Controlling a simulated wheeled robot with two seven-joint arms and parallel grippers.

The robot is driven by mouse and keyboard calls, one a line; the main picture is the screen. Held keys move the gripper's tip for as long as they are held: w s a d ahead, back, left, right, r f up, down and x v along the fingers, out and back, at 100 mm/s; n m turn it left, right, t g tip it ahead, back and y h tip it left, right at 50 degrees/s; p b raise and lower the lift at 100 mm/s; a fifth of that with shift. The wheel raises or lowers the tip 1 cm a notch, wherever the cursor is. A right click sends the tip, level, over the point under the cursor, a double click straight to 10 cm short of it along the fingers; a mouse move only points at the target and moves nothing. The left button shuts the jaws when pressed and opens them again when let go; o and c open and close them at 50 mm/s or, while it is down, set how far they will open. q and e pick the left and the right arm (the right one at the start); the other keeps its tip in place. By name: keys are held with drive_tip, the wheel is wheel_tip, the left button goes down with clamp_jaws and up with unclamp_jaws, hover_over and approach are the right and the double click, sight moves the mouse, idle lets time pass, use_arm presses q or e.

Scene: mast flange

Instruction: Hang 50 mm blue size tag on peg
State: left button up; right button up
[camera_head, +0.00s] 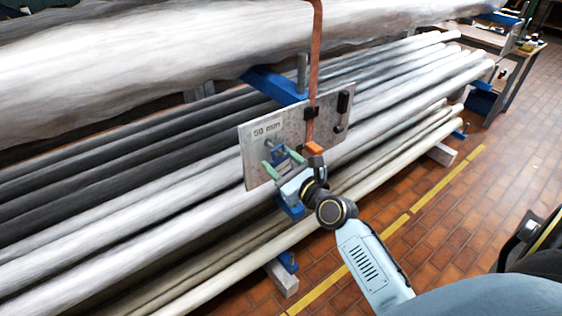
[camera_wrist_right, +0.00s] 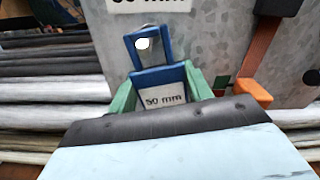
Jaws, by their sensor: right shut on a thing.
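The blue size tag (camera_wrist_right: 158,76) has a white "50 mm" label and a square upper loop with an opening. It also shows in the head view (camera_head: 281,154), small, in front of the grey metal plate (camera_head: 325,117). My right gripper (camera_wrist_right: 162,92) has green fingers shut on the tag's lower part; it also shows in the head view (camera_head: 284,168). A pale round spot shows inside the loop, perhaps the peg's end. I cannot tell whether the peg passes through the loop. The plate carries a "50 mm" label (camera_head: 267,130). My left gripper is not in view.
A copper-coloured strap (camera_head: 315,62) runs down to the plate and ends in an orange piece (camera_head: 314,148) right of the gripper. Long pale pipes (camera_head: 400,100) lie behind the plate on blue-topped supports.

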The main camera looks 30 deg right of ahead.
drive_tip(key=o, duration=1)
drive_tip(key=shift+o, duration=0.2)
drive_tip(key=s+d+b, duration=0.1)
drive_tip(key=s+b, duration=0.1)
drive_tip(key=s, duration=1.1)
drive_tip(key=shift+s, duration=0.15)
